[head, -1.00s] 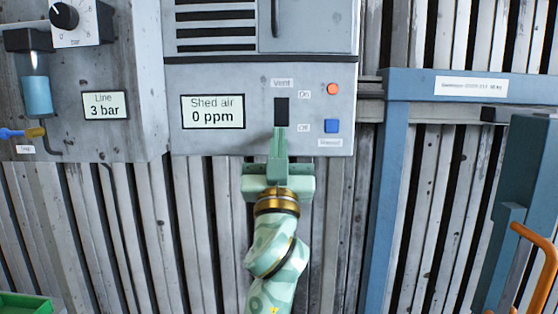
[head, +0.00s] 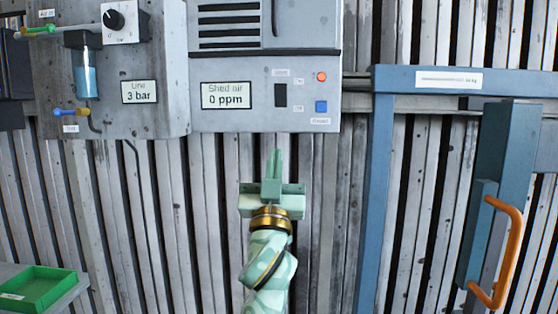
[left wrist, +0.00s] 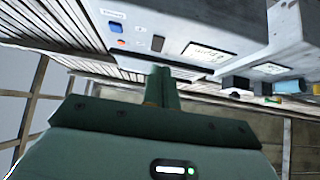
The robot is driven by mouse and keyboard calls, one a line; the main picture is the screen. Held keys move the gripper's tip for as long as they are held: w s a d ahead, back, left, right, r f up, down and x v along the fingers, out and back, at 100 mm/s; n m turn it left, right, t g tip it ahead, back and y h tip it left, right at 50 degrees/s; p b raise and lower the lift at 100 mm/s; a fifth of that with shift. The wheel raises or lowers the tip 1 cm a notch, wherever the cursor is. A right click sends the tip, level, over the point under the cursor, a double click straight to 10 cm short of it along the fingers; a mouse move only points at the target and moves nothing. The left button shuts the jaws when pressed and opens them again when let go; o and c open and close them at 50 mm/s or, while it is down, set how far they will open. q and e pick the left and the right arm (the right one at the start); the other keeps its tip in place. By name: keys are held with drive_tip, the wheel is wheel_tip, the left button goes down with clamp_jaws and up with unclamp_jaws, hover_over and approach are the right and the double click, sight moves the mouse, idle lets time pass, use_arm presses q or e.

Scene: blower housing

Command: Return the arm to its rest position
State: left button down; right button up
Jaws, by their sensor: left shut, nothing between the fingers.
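My left gripper (head: 273,164) is shut and empty, its fingers together and pointing up, in front of the slatted wall. It is below the grey control box (head: 210,125) and apart from it. The box carries a dark vent switch (head: 280,95), an orange-red button (head: 321,76), a blue button (head: 321,106) and a "Shed air 0 ppm" display (head: 226,95). In the left wrist view the shut fingers (left wrist: 161,88) show with the box beyond them, its blue button (left wrist: 116,27) at upper left. My right gripper is in neither view.
At left a grey panel holds a knob (head: 113,19), a blue-filled bowl (head: 86,80) and a "Line 3 bar" display (head: 139,91). A green tray (head: 45,290) is at lower left. At right stand a blue frame (head: 380,200) and an orange handle (head: 511,255). The wall below the box is clear.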

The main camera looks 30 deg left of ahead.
use_arm(q)
drive_tip(key=shift+s+f, duration=0.2)
drive_tip(key=shift+f, duration=0.2)
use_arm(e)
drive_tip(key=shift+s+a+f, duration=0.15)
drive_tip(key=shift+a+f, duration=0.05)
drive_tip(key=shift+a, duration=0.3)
use_arm(q)
drive_tip(key=shift+d, duration=0.15)
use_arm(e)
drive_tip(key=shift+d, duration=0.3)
